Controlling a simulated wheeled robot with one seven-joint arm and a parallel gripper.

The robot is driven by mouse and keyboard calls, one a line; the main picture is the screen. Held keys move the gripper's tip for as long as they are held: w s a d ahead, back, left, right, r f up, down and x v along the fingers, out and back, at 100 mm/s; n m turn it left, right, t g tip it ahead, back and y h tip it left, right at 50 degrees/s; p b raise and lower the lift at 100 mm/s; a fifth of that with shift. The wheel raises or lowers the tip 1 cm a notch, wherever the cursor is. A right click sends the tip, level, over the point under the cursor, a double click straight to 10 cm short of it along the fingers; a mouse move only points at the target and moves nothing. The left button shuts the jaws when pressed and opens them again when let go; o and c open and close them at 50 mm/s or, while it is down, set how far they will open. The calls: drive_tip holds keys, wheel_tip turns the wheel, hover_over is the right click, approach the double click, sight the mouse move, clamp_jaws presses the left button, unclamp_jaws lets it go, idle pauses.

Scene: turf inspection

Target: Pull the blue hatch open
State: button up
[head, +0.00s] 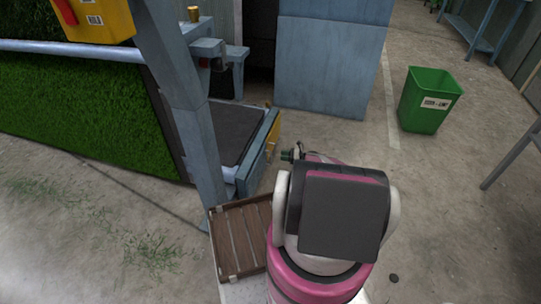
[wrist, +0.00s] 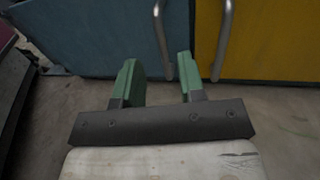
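The blue hatch (wrist: 90,45) fills the upper left of the wrist view, with an upright metal bar handle (wrist: 161,38) near its right edge. In the head view the blue hatch (head: 257,157) shows edge-on, low on the machine. My gripper (wrist: 157,72) is open, its two green fingers apart and nothing held. In the wrist view the lower end of the blue hatch's handle appears between the fingertips; I cannot tell whether it lies between them or just beyond. In the head view my gripper (head: 291,155) is mostly hidden by my arm.
A yellow panel (wrist: 270,40) with its own bar handle (wrist: 223,40) is right beside the blue hatch. A slatted wooden crate (head: 242,238) is left of my arm. A green bin (head: 428,103) stands on open concrete to the right. A turf strip (head: 85,115) is at left.

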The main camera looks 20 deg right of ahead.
drive_tip(key=x, duration=0.8)
clamp_jaws()
